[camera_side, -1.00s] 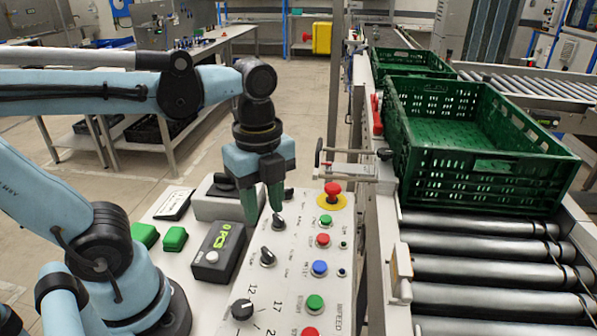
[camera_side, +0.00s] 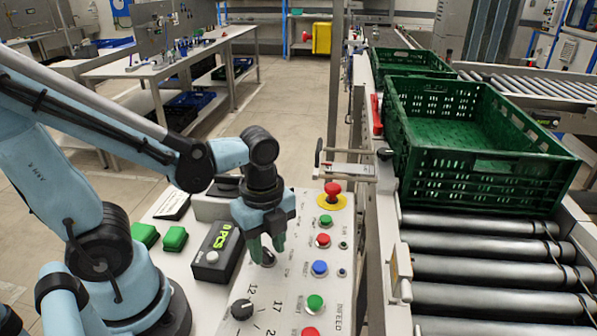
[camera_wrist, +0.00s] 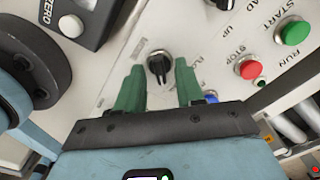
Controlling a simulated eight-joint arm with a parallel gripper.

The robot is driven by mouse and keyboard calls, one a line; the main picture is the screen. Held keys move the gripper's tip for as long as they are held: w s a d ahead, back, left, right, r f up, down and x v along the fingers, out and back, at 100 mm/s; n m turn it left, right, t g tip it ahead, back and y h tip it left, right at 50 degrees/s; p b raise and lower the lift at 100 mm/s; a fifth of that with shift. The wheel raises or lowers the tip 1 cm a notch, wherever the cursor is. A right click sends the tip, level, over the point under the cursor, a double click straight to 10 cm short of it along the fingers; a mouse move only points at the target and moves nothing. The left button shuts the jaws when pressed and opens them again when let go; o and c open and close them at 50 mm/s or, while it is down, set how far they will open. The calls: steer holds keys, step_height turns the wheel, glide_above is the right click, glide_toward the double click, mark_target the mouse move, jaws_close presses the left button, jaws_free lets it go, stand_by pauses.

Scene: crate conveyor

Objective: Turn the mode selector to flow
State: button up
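My gripper (camera_side: 264,258) has green fingers and points down at the white control panel. In the wrist view the gripper (camera_wrist: 159,75) is open, one finger on each side of a black rotary knob (camera_wrist: 159,66). Gaps show between the knob and both fingers. The knob's raised grip points toward the gripper, slightly to the right. In the side view this knob (camera_side: 268,259) is partly hidden by the fingers. Its labels are too small to read, so I cannot tell for certain that it is the mode selector.
A numbered black dial (camera_side: 242,309) lies nearer the camera. A red mushroom button (camera_side: 332,190), a blue button (camera_side: 319,267) and a green button (camera_side: 315,302) stand to the right. A PCS box (camera_side: 216,252) stands left. A green crate (camera_side: 480,165) sits on the roller conveyor (camera_side: 480,250).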

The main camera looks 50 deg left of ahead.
steer(key=shift+f, duration=0.15)
jaws_close()
steer(key=shift+n, duration=0.4)
steer(key=n, duration=0.3)
steer(key=shift+n, duration=0.4)
steer(key=n, duration=0.8)
steer(key=shift+n, duration=0.4)
steer(key=n, duration=0.4)
steer(key=shift+n, duration=0.3)
